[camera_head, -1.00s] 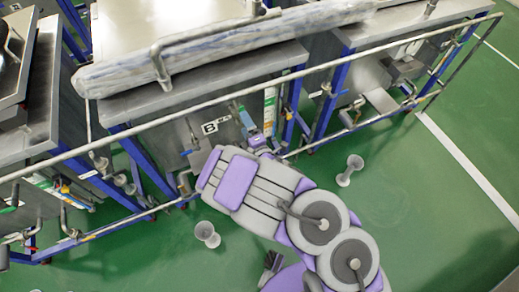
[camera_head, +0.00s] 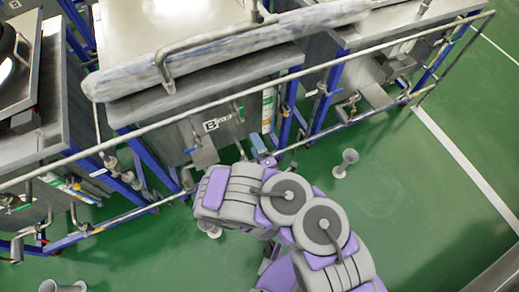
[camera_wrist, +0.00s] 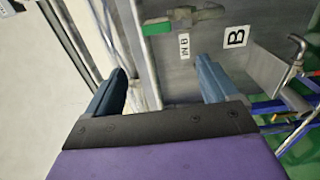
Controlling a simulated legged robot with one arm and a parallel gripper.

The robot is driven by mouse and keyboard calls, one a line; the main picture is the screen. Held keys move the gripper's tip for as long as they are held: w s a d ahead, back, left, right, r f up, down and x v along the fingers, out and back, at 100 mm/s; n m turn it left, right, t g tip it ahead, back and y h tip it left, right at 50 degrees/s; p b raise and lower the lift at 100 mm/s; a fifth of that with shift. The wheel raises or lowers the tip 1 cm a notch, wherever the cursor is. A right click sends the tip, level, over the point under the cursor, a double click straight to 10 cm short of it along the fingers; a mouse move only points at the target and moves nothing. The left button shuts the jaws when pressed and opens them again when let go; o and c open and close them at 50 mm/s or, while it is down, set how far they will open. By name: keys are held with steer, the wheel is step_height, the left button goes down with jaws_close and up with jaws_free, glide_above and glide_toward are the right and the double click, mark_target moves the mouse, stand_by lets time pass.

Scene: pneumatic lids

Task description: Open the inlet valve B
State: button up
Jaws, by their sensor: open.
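Tank B carries a white plate with a black "B" (camera_head: 213,126) on its front; the plate also shows in the wrist view (camera_wrist: 236,37). In the wrist view, a valve with a green handle (camera_wrist: 157,28) sits at the top, just above a small "IN-B" label (camera_wrist: 184,46). The handle lies roughly sideways in that picture. My gripper (camera_wrist: 160,82) is open, its two blue fingers apart with nothing held between them. The valve is beyond the fingertips, with a gap. In the head view my gripper (camera_head: 262,152) is small, in front of tank B's lower front.
A long pale rail (camera_head: 120,142) runs across the tank fronts. Another tank with pipes and valves (camera_head: 70,185) stands at left, one more (camera_head: 370,70) at right. Pale flared pieces (camera_head: 346,162) lie on the green floor. The floor at right is clear.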

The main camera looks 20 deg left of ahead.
steer(key=shift+p+v, duration=0.6)
steer(key=shift+v, duration=0.75)
steer(key=w+d+r+m+t+h, duration=0.25)
steer(key=w+d+m+h, duration=0.35)
steer(key=w, duration=0.3)
steer(key=w+d+r+m+g+h, duration=0.2)
steer(key=w+d+m+h, duration=0.1)
steer(key=d+m+h, duration=0.5)
steer(key=w+d+r+m+g+h, duration=0.1)
steer(key=w+d+r+m+h, duration=0.15)
steer(key=d+m, duration=0.6)
steer(key=s+d+r+m+g+y, duration=0.1)
steer(key=s+d+r+m+g, duration=0.1)
steer(key=s+r, duration=0.5)
steer(key=s+d+r+m+g+b, duration=0.1)
steer(key=s+d+r+g, duration=0.4)
steer(key=s, duration=1.2)
steer(key=s+d+r+m+g+y+b, duration=0.1)
steer(key=s+d+r+m+g, duration=0.1)
steer(key=s+r+g, duration=0.4)
steer(key=s+d+r, duration=0.1)
steer(key=s+r, duration=0.2)
steer(key=s, duration=0.3)
steer(key=shift+d+r+m+y, duration=0.15)
steer(key=shift+r+m+y, duration=0.05)
steer(key=shift+m+y, duration=0.15)
